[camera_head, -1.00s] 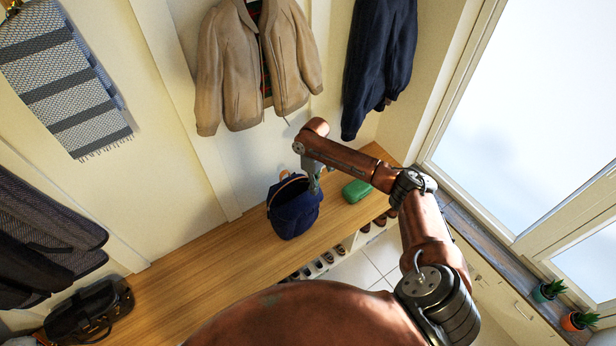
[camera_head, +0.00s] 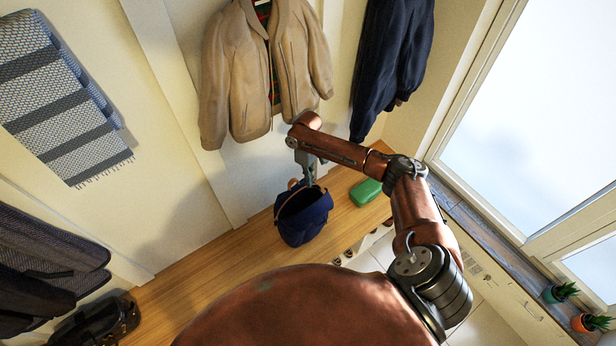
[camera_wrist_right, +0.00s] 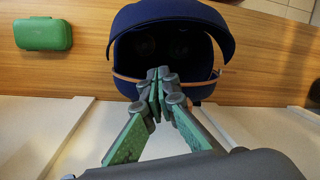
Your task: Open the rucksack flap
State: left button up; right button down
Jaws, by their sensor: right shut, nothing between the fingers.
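The navy rucksack (camera_head: 305,222) sits on the wooden bench. Its dark mouth faces up and shows uncovered in the head view. In the right wrist view the rucksack (camera_wrist_right: 185,18) has a curved navy edge, likely the flap, arching beyond the dark opening, with a thin brown strap on the wall side. My right gripper (camera_head: 309,182) is at the wall side of the mouth. Its fingers (camera_wrist_right: 160,82) are shut and empty, overlapping the opening in the wrist view; whether they touch the bag I cannot tell. My left gripper is out of view.
A green case (camera_head: 366,192) lies on the bench (camera_head: 215,258) right of the rucksack. A tan jacket (camera_head: 240,80) and a navy garment (camera_head: 390,65) hang above. A black bag (camera_head: 100,320) is at lower left. The bench between the bags is clear.

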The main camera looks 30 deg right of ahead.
jog(key=s+d+f+p, duration=0.1)
jog(key=s+f, duration=0.3)
jog(key=shift+p, duration=0.3)
jog(key=shift+s+d+f, duration=0.1)
jog(key=shift+s, duration=0.05)
